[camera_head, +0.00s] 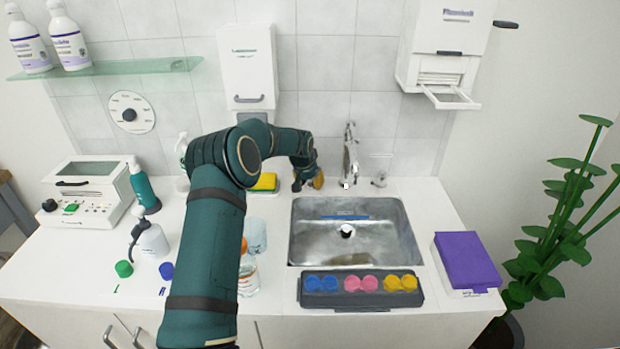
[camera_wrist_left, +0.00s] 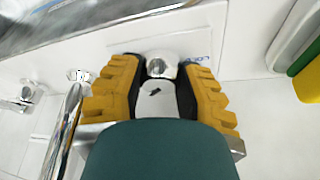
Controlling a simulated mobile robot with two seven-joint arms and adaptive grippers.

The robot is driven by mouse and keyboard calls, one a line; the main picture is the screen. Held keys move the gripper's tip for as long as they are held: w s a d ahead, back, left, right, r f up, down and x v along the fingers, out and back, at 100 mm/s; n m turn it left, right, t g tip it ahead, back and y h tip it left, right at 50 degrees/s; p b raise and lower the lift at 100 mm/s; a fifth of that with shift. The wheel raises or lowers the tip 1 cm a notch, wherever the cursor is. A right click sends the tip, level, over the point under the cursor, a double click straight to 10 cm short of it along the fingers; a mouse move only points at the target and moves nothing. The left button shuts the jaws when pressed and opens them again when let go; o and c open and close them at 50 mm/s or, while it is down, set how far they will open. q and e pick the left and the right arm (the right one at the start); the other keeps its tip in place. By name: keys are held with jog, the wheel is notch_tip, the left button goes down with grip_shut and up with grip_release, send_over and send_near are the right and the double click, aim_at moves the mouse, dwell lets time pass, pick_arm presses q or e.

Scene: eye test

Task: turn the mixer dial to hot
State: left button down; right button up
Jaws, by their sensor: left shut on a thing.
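My left gripper (camera_head: 308,183) reaches down to the counter behind the sink, left of the chrome tap (camera_head: 350,155). In the left wrist view its two yellow fingers (camera_wrist_left: 161,75) are shut on the mixer dial (camera_wrist_left: 158,98), a chrome and white knob with a small dark mark on its white top. The dial stands on a pale plate with blue lettering (camera_wrist_left: 197,60), partly covered by a finger. I cannot read its setting for sure. In the head view the gripper hides the dial. My right gripper is not in view.
The sink (camera_head: 408,240) lies in front of the tap, with a grey tray (camera_head: 312,303) of coloured pieces before it. A yellow and green sponge (camera_head: 264,182) is left of the gripper. Bottles (camera_head: 149,240) stand left of my arm. A wall dial (camera_head: 131,112) hangs at left.

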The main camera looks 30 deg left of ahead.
pick_arm(q)
jog(key=shift+f+m+h+p, duration=0.1)
jog(key=shift+m+h+p, duration=0.3)
jog(key=shift+m, duration=0.8)
jog(key=shift+m+h, duration=0.5)
jog(key=shift+m, duration=0.7)
jog(key=shift+f, duration=0.1)
jog(key=c, duration=0.6)
grip_release()
jog(key=shift+o, duration=0.2)
